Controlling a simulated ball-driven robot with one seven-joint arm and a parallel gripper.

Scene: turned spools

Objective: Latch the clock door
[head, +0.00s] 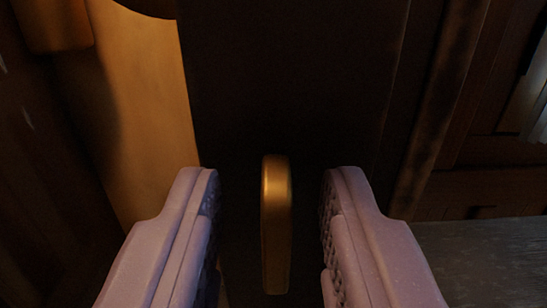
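A brass, rounded upright bar (276,222), which looks like the clock door's latch or handle, stands on a dark wooden panel (290,80). The panel looks like the clock door or its frame; I cannot tell which. My gripper (270,185) is open, with one pale mauve finger to the left of the brass bar and the other to its right. A clear gap shows between the bar and each finger. Whether the latch is engaged cannot be seen.
A lit golden-brown surface (140,100) lies left of the dark panel, with a dark rounded shape above it. Dark wooden framing (445,110) stands at the right. A grey flat surface (490,260) is at the lower right.

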